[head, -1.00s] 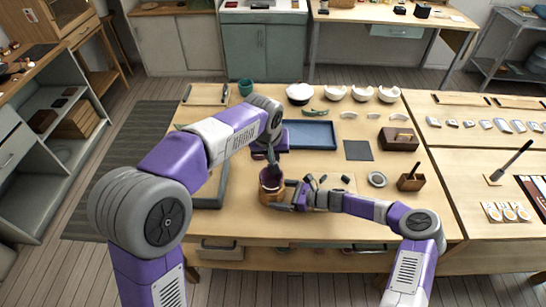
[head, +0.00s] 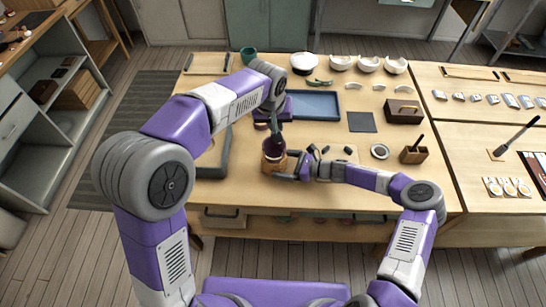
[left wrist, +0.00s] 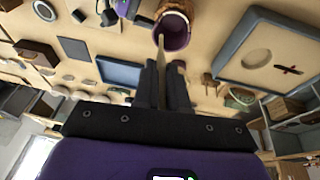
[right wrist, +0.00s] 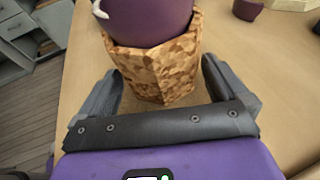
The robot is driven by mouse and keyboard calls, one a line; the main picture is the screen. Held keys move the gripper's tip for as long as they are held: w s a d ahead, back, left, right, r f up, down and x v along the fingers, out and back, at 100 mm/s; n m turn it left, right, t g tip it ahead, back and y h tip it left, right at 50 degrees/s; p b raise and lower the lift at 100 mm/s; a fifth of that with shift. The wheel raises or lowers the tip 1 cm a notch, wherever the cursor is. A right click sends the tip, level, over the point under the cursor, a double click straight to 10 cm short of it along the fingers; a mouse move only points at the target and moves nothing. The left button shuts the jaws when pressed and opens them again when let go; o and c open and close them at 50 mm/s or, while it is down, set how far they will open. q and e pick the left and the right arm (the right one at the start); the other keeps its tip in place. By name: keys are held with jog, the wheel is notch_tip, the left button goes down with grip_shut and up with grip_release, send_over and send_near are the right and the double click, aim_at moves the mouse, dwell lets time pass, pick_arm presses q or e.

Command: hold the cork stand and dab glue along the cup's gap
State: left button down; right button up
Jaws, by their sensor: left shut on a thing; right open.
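The cork stand (right wrist: 150,70) is a rough brown block with the dark purple cup (right wrist: 150,18) seated upright in its top. A small white patch shows at the cup's left edge in the right wrist view. My right gripper (right wrist: 158,78) is open, with one finger on each side of the stand and a visible space by the fingers. My left gripper (left wrist: 162,80) is shut on a thin tan stick (left wrist: 161,50), whose tip reaches the cup's mouth (left wrist: 171,32) in the left wrist view. I cannot tell whether the tip touches the cup. The gap is not clear.
A small purple cup (right wrist: 248,8) stands beyond the stand. A grey-framed tray (left wrist: 265,52) lies beside it. A blue tray (head: 309,105), dark square (head: 361,122), grey ring (head: 379,151) and wooden holder (head: 413,155) lie behind and right. White bowls (head: 340,62) line the back.

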jog(key=v, duration=1.1)
jog(key=shift+s+d+r, duration=0.1)
jog(key=shift+s+d, duration=0.05)
jog(key=shift+d, duration=0.15)
